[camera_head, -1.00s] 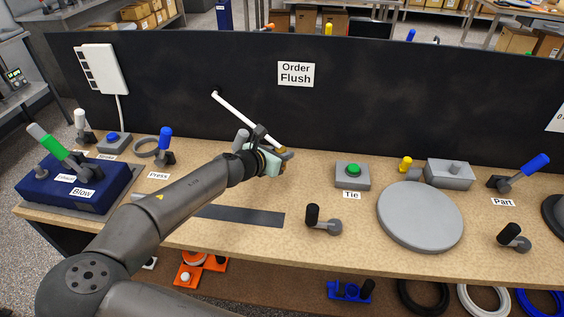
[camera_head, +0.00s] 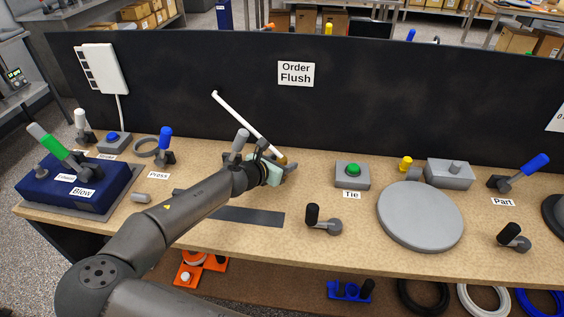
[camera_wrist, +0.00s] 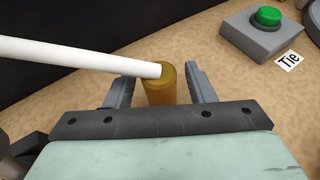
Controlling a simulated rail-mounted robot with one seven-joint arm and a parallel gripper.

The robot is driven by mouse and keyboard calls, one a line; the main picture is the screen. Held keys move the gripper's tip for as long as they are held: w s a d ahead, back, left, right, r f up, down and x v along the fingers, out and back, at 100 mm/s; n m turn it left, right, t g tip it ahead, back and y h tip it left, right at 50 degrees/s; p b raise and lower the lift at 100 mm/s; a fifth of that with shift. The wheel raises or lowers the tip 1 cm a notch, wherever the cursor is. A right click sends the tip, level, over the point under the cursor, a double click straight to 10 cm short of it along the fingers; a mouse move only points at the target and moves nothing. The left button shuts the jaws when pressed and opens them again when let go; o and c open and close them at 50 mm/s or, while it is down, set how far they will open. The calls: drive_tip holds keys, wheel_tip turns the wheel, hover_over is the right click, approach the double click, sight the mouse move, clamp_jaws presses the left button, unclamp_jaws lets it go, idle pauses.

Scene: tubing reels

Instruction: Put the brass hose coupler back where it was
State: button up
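The brass hose coupler (camera_wrist: 161,88) stands between the fingers of my gripper (camera_wrist: 158,76) in the wrist view. A narrow gap shows on each side of it, so my gripper looks open around it. The end of a white tube (camera_wrist: 80,54) meets the coupler's upper part; I cannot tell if they are joined. In the head view the white tube (camera_head: 245,122) slants down from the black back panel to my gripper (camera_head: 283,165), which is low over the bench. There the coupler is mostly hidden by my gripper.
A grey box with a green button (camera_head: 353,169), labelled Tie, stands right of my gripper. A grey-handled lever (camera_head: 240,141) is close to my wrist on the left. A black-handled lever (camera_head: 313,216) and a round grey disc (camera_head: 420,217) are nearer the front right.

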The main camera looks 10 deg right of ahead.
drive_tip(key=shift+a+r, duration=0.2)
drive_tip(key=v, duration=1.1)
drive_tip(key=shift+s+a+r+b, duration=0.2)
drive_tip(key=shift+s+b, duration=0.05)
drive_tip(key=shift+b, duration=0.05)
